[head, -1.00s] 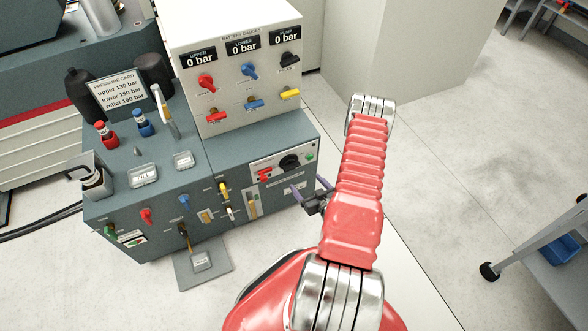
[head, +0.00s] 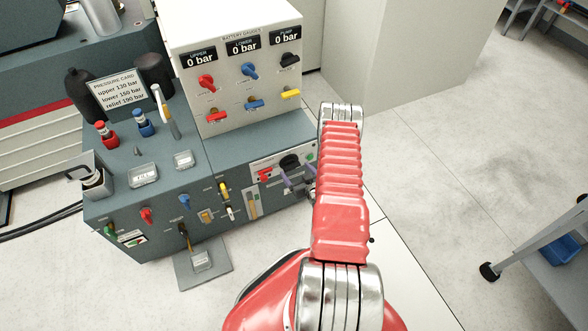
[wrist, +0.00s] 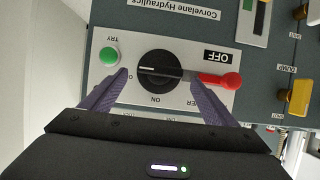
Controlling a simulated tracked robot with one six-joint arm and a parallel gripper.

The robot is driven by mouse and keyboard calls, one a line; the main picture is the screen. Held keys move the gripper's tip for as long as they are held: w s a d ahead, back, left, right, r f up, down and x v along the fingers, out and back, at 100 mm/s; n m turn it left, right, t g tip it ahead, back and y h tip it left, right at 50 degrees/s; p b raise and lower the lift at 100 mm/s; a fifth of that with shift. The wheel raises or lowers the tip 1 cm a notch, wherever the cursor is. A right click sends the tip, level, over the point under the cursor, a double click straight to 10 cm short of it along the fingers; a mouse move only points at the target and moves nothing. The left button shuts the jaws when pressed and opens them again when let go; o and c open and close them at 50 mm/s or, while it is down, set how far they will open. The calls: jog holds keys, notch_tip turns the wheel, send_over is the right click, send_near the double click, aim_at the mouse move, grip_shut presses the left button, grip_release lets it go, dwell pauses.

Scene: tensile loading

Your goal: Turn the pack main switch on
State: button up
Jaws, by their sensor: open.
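The pack main switch is a black rotary knob (wrist: 160,68) on a white plate, upside down in the wrist view. Its white pointer line faces the "O" mark at left; "ON" is printed below it. An OFF label (wrist: 224,57) shows beside it. The knob also shows in the head view (head: 290,162), on the cabinet's right front. My gripper (wrist: 157,76) is open, its purple fingers either side of the knob in the wrist view; I cannot tell whether they touch it. In the head view my gripper (head: 298,181) is just in front of the panel.
A red handle (wrist: 220,80) lies close by my right finger in the wrist view. A green TRY button (wrist: 108,56) is near the left finger. Yellow valve handles (wrist: 299,97) are at far right.

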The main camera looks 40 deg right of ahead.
aim_at(291, 166)
jog(key=shift+x, duration=1.5)
jog(key=shift+s, duration=0.1)
jog(key=shift+c, duration=0.4)
jog(key=c, duration=1)
